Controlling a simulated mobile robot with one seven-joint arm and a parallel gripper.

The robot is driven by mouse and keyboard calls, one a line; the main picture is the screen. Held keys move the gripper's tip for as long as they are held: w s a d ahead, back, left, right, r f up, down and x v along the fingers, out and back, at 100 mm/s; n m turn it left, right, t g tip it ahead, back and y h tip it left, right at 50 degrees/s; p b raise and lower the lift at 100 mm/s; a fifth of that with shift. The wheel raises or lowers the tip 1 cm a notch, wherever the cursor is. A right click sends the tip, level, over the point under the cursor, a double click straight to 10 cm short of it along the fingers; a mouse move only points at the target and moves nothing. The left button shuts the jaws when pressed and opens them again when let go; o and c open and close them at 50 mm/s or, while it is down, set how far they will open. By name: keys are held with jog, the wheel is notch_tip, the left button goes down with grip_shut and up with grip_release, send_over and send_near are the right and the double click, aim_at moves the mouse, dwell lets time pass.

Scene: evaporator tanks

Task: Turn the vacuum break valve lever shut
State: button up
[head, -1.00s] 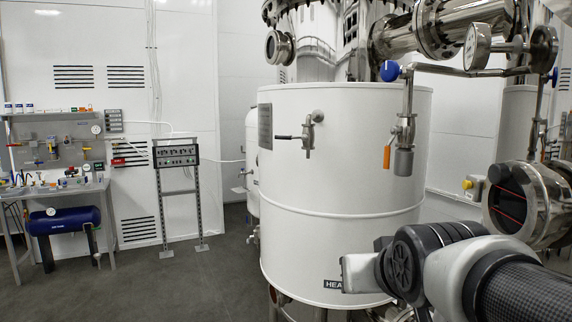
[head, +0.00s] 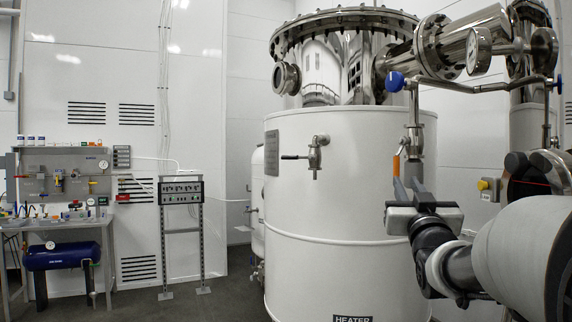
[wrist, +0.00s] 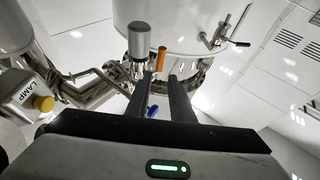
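The orange valve lever (head: 397,164) hangs down beside a grey cylinder (head: 415,173) under a steel valve body (head: 413,140) on a pipe, in front of the white tank (head: 340,210). In the wrist view the lever (wrist: 162,59) shows just beyond my fingertips, roughly in line with the gap between them. The grey cylinder (wrist: 141,42) is to its left. My gripper (wrist: 163,78) is open and empty. In the head view my gripper (head: 408,186) is just below the lever and hides the cylinder's lower part. Contact with the lever cannot be told.
A black-handled tap (head: 314,155) sticks out of the tank front on the left. A blue-handled valve (head: 395,81) and a gauge (head: 479,50) are above. A box with a yellow button (head: 488,188) is at the right.

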aim_at(397, 165)
jog(key=p+x, duration=0.1)
jog(key=x, duration=1.1)
jog(key=shift+w+p, duration=0.1)
jog(key=shift+p, duration=0.3)
grip_shut()
